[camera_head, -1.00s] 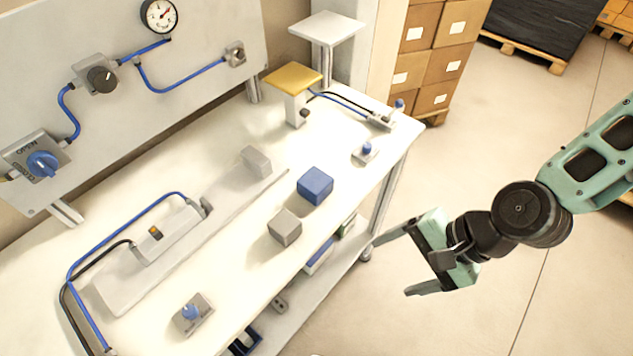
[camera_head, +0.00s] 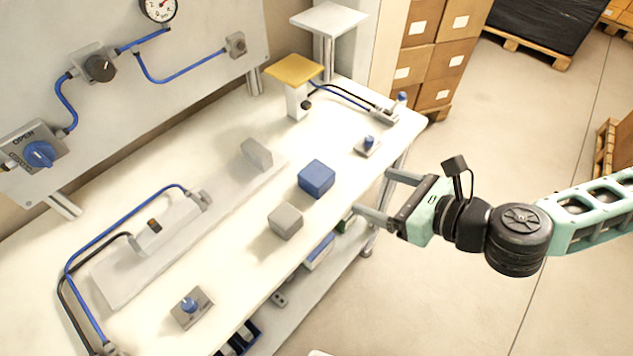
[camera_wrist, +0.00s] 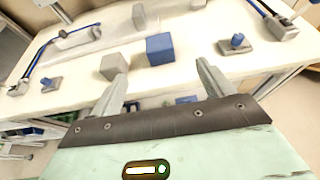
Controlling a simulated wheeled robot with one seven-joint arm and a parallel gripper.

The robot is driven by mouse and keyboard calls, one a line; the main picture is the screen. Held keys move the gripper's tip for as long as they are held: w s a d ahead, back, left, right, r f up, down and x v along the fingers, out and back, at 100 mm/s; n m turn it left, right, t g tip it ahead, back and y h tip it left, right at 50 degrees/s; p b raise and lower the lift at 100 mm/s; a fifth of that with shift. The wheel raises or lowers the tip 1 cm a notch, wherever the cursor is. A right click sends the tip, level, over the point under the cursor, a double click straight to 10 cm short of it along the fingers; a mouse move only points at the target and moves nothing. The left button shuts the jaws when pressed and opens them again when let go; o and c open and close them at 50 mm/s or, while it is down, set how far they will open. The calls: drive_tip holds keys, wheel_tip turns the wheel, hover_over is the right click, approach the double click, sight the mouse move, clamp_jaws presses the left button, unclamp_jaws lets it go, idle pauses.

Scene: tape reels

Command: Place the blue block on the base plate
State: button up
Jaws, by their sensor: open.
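The blue block (camera_head: 316,179) sits on the white table, right of the middle, beside a grey block (camera_head: 286,221). A long flat pale grey plate (camera_head: 125,284), which looks like the base plate, lies further back on the table. My gripper (camera_head: 373,192) is open and empty off the table's front right edge, its fingers pointing toward the table and apart from the blue block. In the wrist view the blue block (camera_wrist: 160,48) appears just beyond and between the two fingertips, and the grey block (camera_wrist: 113,66) is near the left finger.
A second grey block (camera_head: 257,153) stands at the plate's far right end, and a cylinder with a blue hose (camera_head: 165,228) at its left. Blue-knobbed fittings (camera_head: 368,146) (camera_head: 191,307) and a yellow-topped stand (camera_head: 295,85) are on the table. A gauge panel stands behind.

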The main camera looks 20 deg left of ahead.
sight(325, 178)
drive_tip(key=b+x, duration=0.2)
drive_tip(key=x, duration=0.3)
drive_tip(key=b+x, duration=0.3)
drive_tip(key=x, duration=0.2)
drive_tip(key=shift+s+a+f, duration=0.15)
drive_tip(key=shift+a, duration=0.1)
drive_tip(key=shift+d+f+p+x, duration=0.1)
drive_tip(key=shift+f+p+x, duration=0.1)
drive_tip(key=shift+x, duration=0.85)
drive_tip(key=shift+d+f+p+x, duration=0.15)
drive_tip(key=shift+f+x, duration=0.1)
drive_tip(key=shift+x, duration=0.75)
drive_tip(key=shift+a+f+p+x, duration=0.1)
drive_tip(key=shift+f+p+x, duration=0.1)
drive_tip(key=shift+x, duration=0.85)
drive_tip(key=shift+s+d, duration=0.1)
drive_tip(key=c, duration=1.3)
drive_tip(key=shift+r, duration=0.15)
